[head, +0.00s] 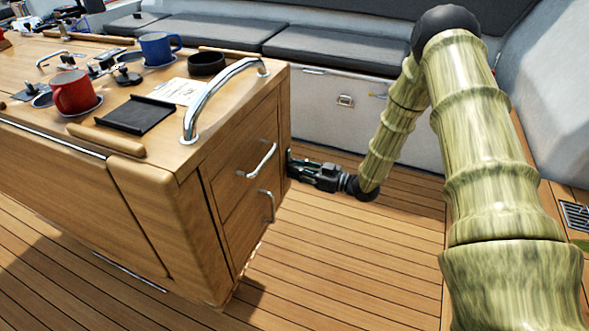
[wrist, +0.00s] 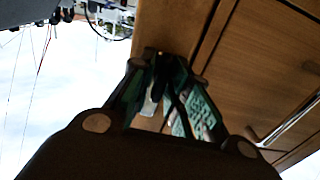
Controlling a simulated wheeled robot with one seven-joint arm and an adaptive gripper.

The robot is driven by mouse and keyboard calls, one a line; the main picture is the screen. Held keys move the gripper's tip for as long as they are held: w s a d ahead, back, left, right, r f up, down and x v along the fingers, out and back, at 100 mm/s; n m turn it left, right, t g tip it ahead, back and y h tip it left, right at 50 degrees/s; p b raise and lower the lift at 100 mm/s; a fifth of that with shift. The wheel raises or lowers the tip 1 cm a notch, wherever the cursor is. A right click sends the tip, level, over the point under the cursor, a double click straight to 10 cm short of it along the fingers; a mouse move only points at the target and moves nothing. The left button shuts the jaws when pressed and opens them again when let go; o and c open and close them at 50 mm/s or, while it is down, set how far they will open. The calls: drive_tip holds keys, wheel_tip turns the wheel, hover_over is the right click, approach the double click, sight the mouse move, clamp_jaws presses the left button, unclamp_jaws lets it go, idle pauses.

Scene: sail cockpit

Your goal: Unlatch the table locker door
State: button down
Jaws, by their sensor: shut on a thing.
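The wooden cockpit table (head: 185,190) has two panels on its end face. The upper panel (head: 240,155) has a slanted metal handle (head: 262,162), and the lower panel (head: 245,222) has an upright one (head: 270,205). I cannot tell for sure which is the locker door; both look closed. My gripper (head: 291,166) is at the far right edge of this end face. In the wrist view my gripper (wrist: 160,75) is shut on a small grey metal piece (wrist: 151,103), seemingly the latch. The fingers hide most of it.
A large metal grab rail (head: 205,95) arches over the table's end. Red (head: 75,92) and blue (head: 160,48) mugs, a black bowl (head: 206,64) and a dark tray (head: 135,115) are on top. A bench (head: 340,47) stands behind. The deck (head: 330,260) right of the table is clear.

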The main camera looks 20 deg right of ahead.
drive_tip(key=c, duration=1.5)
unclamp_jaws()
drive_tip(key=v, duration=1.2)
